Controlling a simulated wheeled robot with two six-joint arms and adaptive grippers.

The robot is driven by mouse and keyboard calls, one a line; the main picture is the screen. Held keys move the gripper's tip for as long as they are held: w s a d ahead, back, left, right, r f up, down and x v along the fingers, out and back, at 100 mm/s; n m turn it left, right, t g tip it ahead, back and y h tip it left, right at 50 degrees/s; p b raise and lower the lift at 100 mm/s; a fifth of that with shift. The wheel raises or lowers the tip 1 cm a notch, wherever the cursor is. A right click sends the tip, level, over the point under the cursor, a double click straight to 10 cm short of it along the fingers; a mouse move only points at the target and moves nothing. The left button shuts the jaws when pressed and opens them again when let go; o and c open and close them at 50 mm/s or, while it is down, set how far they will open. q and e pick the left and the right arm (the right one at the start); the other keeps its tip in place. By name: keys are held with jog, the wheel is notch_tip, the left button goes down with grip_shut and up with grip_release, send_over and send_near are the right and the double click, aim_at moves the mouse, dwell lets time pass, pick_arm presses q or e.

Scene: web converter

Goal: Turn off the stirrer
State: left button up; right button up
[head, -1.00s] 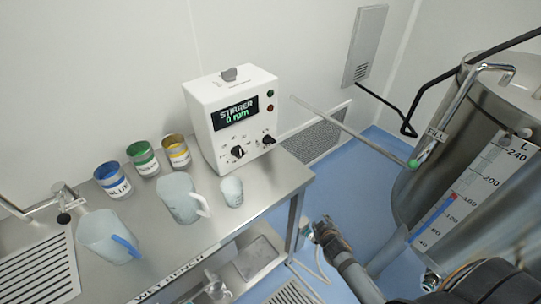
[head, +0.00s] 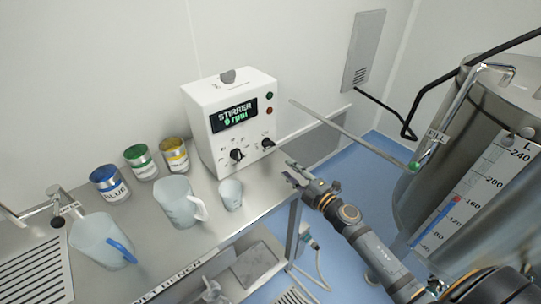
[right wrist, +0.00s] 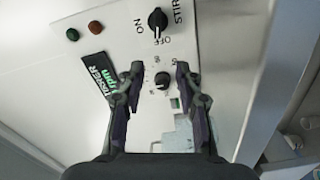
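The stirrer control box (head: 205,100) is white and stands on the bench. Its display (head: 234,114) reads STIRRER 0 rpm. Its front has a left knob (head: 237,155) and a right knob (head: 268,143). In the right wrist view the ON/OFF knob (right wrist: 157,19) is at the top; its pale mark points down, seemingly nearer OFF than ON. The other knob (right wrist: 162,80) shows between my fingertips in the picture. My right gripper (head: 291,175) is open and empty, in front of the box and to its right, apart from it. My left gripper is not in view.
A green button (head: 269,97) and a red button (head: 270,110) sit beside the display. Paint cans, jugs and a small cup (head: 230,194) stand on the bench (head: 215,225). A steel tank (head: 430,150) with a pipe is at right.

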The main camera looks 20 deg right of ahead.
aim_at(269, 145)
jog(key=shift+w+a+r+p, duration=0.1)
jog(key=shift+w+a+p, duration=0.15)
jog(key=shift+w, duration=0.2)
jog(key=shift+w+a+r+p, duration=0.2)
jog(key=shift+w+p, duration=0.15)
jog(key=shift+w, duration=0.15)
jog(key=shift+w+a+r+p, duration=0.1)
jog(key=shift+w+a+p, duration=0.15)
jog(key=shift+w, duration=0.2)
jog(key=x, duration=0.5)
jog(key=f+x, duration=0.1)
jog(key=x, duration=0.1)
jog(key=shift+w+d, duration=0.25)
jog(key=shift+w, duration=0.05)
jog(key=shift+a+r, duration=0.1)
jog(key=shift+s, duration=0.1)
grip_shut()
grip_release()
